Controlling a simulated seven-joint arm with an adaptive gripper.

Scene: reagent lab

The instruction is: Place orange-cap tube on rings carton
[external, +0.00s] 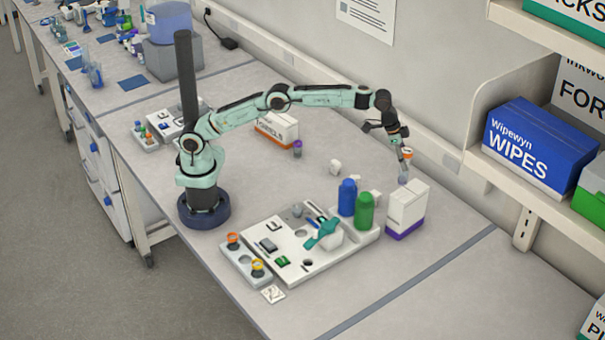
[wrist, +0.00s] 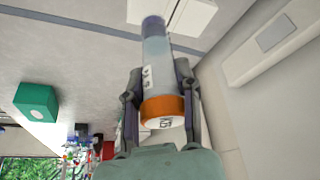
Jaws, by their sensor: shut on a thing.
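My gripper (external: 404,150) is shut on the orange-cap tube (external: 404,174), which hangs cap up, close to upright. In the wrist view, the fingers (wrist: 161,110) hold the tube (wrist: 155,60) near its orange cap, and its bluish lower end points to the top of the picture. A white carton with a purple base (external: 405,212) stands on the bench just below the tube; its lettering is not visible, so I cannot confirm it is the rings carton. Its white top shows in the wrist view (wrist: 190,14), near the tube's end. I cannot tell if they touch.
Blue (external: 347,198) and green (external: 364,211) bottles stand just left of the carton. A white tray (external: 322,263) with tools and a small rack (external: 240,262) with another orange-capped tube are nearer the front. An orange-based carton (external: 277,129) stands behind. A shelf (external: 540,190) is at right.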

